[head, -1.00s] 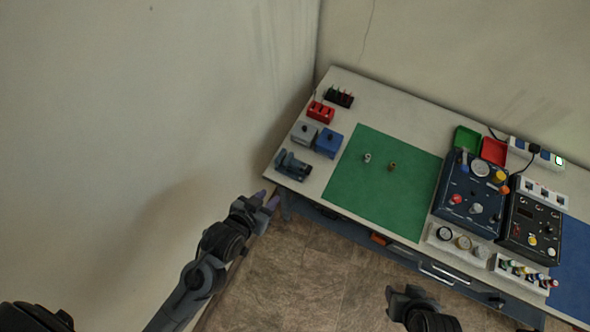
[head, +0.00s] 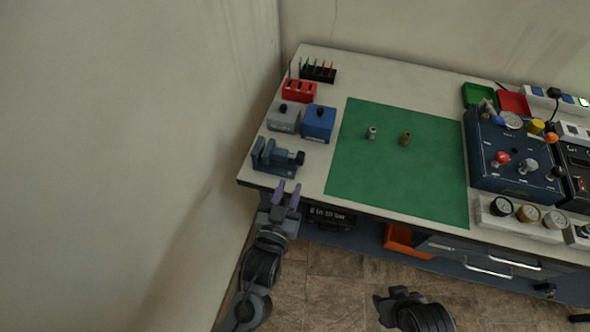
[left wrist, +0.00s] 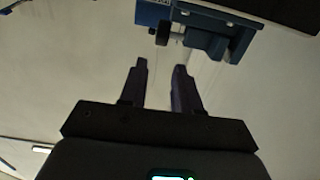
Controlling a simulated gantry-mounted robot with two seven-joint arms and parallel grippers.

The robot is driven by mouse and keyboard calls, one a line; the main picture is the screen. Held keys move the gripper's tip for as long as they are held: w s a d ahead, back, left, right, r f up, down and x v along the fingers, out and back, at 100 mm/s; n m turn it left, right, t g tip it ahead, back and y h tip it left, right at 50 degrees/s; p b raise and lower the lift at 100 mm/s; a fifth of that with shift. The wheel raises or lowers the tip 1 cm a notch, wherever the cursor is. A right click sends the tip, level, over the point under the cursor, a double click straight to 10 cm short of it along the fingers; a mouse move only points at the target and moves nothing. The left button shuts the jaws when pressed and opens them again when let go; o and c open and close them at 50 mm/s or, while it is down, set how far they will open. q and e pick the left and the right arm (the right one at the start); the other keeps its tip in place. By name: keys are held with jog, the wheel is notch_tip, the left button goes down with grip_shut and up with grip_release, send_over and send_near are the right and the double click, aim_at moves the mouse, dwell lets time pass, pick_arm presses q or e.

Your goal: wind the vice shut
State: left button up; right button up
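The vice (head: 274,156) is a small dark blue-grey bench vice at the table's front left corner, with a dark knob on its right end. There is a gap between its jaws. It also shows in the left wrist view (left wrist: 205,32), near the top. My left gripper (head: 287,190) is just in front of the vice, off the table's front edge. Its two purple fingers are apart with nothing between them, as the left wrist view (left wrist: 160,72) also shows. My right gripper (head: 392,300) is low in front of the table; its fingers are not clear.
Grey (head: 284,118) and blue (head: 318,124) boxes stand behind the vice, with a red holder (head: 299,91) beyond. A green mat (head: 400,175) with two small fittings lies to the right. A wall (head: 130,150) closes off the left side.

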aim_at(299, 162)
pick_arm(q)
jog(key=b+x, duration=0.1)
jog(key=x, duration=0.4)
jog(key=b+x, duration=0.2)
jog(key=x, duration=0.3)
jog(key=shift+w+f, duration=0.1)
jog(key=shift+f, duration=0.15)
jog(key=shift+b+x, duration=0.3)
jog(key=shift+x, duration=0.5)
pick_arm(e)
jog(key=shift+f, duration=2.35)
pick_arm(q)
grip_shut()
jog(key=shift+r, duration=0.1)
pick_arm(e)
jog(key=shift+r, duration=0.15)
